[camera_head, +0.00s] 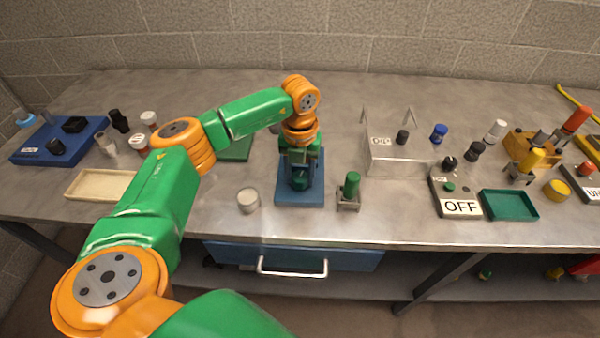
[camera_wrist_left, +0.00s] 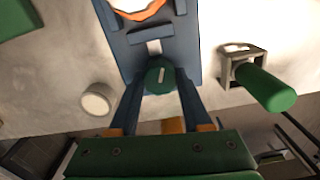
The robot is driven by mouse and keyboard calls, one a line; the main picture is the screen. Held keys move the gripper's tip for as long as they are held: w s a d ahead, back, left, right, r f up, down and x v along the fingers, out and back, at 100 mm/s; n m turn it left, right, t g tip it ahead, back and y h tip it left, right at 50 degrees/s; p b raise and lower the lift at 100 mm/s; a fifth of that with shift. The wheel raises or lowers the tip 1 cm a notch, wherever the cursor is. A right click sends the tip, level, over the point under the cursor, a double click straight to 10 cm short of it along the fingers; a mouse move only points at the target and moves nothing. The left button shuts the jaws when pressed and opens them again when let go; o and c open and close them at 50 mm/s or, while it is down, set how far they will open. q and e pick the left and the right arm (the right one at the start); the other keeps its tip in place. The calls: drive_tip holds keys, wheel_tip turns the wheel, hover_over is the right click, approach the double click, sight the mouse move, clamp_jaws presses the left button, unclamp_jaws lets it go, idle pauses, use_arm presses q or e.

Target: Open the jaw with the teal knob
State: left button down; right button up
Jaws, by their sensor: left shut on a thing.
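The blue vise-like fixture (camera_head: 300,195) stands near the front edge of the table, below my left arm. The teal knob (camera_wrist_left: 160,78), with a white line on its top, sits at its near end. It also shows in the head view (camera_head: 300,181). My left gripper (camera_head: 300,171) points down at the knob, and its two blue fingers are on either side of it, shut on it. Blue blocks and an orange and white round thing (camera_wrist_left: 138,8) show farther along the fixture, cut off by the frame. My right gripper is not in view.
A green cylinder in a grey holder (camera_head: 349,190) stands close on the right, and a pale round piece (camera_head: 248,200) close on the left. A drawer with a metal handle (camera_head: 292,268) is below. An OFF switch box (camera_head: 459,207) and green tray (camera_head: 509,205) are farther right.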

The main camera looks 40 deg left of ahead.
sight(300, 176)
use_arm(q)
drive_tip(key=shift+r+n, duration=0.1)
drive_tip(key=shift+n, duration=0.9)
drive_tip(key=shift+c, duration=1.8)
unclamp_jaws()
wheel_tip(300, 176, up, 6)
drive_tip(key=shift+r+b, duration=0.1)
drive_tip(key=shift+b, duration=0.7)
drive_tip(key=shift+r, duration=0.45)
